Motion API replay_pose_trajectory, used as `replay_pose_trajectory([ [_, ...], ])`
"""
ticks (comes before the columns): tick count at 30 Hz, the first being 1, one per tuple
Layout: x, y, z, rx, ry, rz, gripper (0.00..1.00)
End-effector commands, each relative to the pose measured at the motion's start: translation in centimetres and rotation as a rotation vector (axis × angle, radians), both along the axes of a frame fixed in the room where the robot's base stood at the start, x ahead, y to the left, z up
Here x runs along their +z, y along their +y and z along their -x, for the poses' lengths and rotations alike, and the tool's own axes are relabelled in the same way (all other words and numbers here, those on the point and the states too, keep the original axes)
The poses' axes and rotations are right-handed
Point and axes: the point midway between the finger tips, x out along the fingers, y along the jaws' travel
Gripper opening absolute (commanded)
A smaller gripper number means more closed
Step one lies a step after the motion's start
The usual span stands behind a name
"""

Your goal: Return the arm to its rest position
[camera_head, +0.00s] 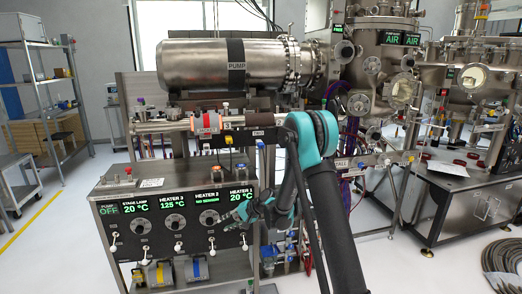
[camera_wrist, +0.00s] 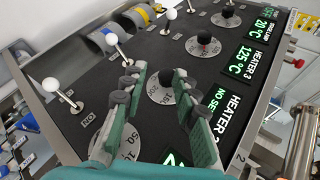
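My arm (camera_head: 325,190) reaches down from the middle right of the head view. My gripper (camera_head: 236,217) is in front of the black heater panel (camera_head: 150,248), near its right side. In the wrist view my gripper (camera_wrist: 158,76) has its two green fingers apart, with nothing held between them. The HEATER 2 knob (camera_wrist: 160,88) shows in the gap between the fingers; I cannot tell how far beyond the tips it is. In the head view the HEATER 2 knob (camera_head: 209,217) is just left of the fingertips. The right-hand heater knob is partly hidden by my gripper.
White toggle levers (camera_head: 179,245) stick out below the knobs. The display (camera_head: 206,198) above the HEATER 2 knob seems to read "NO SE...". The pump cylinder (camera_head: 220,64) and chamber (camera_head: 375,70) stand behind my arm. Coiled hoses (camera_head: 503,262) lie at right.

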Motion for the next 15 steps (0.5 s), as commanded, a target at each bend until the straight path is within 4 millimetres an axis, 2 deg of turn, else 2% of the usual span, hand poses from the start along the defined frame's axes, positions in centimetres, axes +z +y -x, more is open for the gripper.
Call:
replay_pose_trajectory([
  [1,1.2,-1.6,0.8,-0.003,-0.016,0.034,0.29],
  [6,4.0,-6.5,3.7,-0.001,-0.073,0.154,0.29],
  [11,6.1,-11.2,7.0,0.002,-0.118,0.27,0.29],
  [15,7.4,-15.2,10.5,0.008,-0.15,0.372,0.29],
])
